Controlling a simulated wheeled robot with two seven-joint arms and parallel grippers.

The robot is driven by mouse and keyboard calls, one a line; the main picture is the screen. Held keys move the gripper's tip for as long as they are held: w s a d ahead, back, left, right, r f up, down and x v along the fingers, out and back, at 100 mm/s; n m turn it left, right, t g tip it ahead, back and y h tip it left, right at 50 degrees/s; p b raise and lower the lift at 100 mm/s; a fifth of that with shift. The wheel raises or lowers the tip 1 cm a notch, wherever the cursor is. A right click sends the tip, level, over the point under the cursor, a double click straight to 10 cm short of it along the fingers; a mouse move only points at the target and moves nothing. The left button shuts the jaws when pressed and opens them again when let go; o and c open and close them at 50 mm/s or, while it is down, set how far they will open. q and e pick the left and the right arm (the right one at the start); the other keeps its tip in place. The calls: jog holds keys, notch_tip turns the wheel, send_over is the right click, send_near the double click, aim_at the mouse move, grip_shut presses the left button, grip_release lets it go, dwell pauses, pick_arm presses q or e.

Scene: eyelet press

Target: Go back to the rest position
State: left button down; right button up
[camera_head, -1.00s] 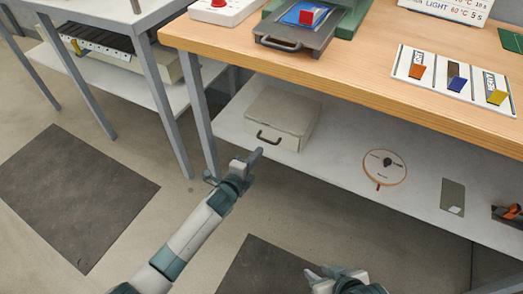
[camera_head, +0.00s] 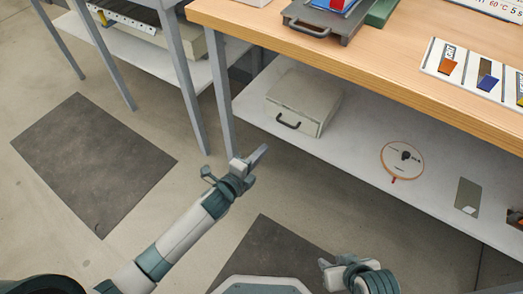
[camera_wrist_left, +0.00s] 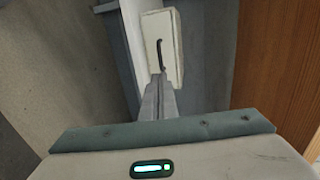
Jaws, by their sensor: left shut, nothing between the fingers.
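My left gripper (camera_head: 259,156) is shut and empty, held in the air in front of the workbench, left of the pale case on the lower shelf in the picture. In the left wrist view, its closed fingers (camera_wrist_left: 158,98) point toward that case. My right gripper (camera_head: 326,266) is low near the bottom edge of the head view. Its fingers are small and partly hidden, so I cannot tell whether they are open or shut.
The wooden workbench (camera_head: 370,75) carries a grey press plate (camera_head: 318,24) and a card with coloured pieces (camera_head: 432,66). Dark mats (camera_head: 92,165) lie on open floor.

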jog(key=shift+w+r, duration=0.15)
jog(key=shift+w, duration=0.05)
